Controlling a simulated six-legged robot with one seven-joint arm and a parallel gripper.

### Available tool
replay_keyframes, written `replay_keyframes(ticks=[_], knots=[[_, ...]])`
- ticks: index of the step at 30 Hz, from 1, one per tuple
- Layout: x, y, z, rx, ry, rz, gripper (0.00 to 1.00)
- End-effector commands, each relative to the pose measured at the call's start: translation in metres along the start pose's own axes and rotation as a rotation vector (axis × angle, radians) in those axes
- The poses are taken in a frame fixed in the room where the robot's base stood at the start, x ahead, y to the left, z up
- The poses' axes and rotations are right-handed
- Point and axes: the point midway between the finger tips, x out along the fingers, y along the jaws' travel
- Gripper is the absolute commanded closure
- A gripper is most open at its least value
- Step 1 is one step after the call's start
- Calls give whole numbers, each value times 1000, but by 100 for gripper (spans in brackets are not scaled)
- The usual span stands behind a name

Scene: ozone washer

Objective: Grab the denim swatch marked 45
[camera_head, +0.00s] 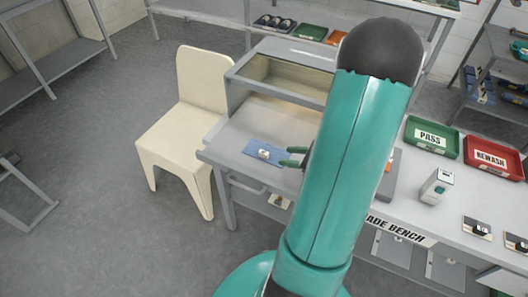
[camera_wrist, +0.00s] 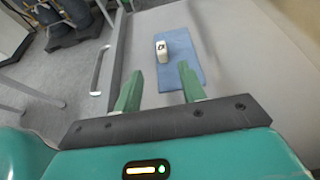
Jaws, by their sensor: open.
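A flat blue swatch (camera_head: 267,152) lies on the left part of the grey bench top. A small white block or tag (camera_head: 263,154) sits on it; its dark mark is too small to read. In the wrist view the blue swatch (camera_wrist: 181,65) lies ahead of my gripper (camera_wrist: 160,72), with the white tag (camera_wrist: 162,50) near its left edge. The green fingers are apart and empty, pointing at the tag, and appear short of it. In the head view my gripper (camera_head: 291,157) is just right of the swatch, partly hidden by my teal arm.
Dark labelled pieces (camera_head: 477,228) lie at the bench's right. A white device (camera_head: 437,186), green PASS tray (camera_head: 432,138) and red REWASH tray (camera_head: 491,157) stand nearby. A glass-topped box (camera_head: 283,74) is behind the swatch; a cream chair (camera_head: 192,125) stands left.

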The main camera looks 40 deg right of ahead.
Motion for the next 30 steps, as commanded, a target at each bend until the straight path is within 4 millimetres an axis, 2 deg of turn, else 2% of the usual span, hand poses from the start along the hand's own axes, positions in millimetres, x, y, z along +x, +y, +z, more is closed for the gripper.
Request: replay_keyframes(ticks=[3, 6, 11, 21, 29, 30], knots=[[24, 0, 0, 0, 0, 2, 59], [38, 0, 0, -1, 1, 3, 59], [49, -1, 1, -1, 0, 2, 59], [96, -3, 3, -3, 0, 5, 59], [99, -4, 3, -3, 0, 3, 59], [98, -4, 3, -3, 0, 3, 65]])
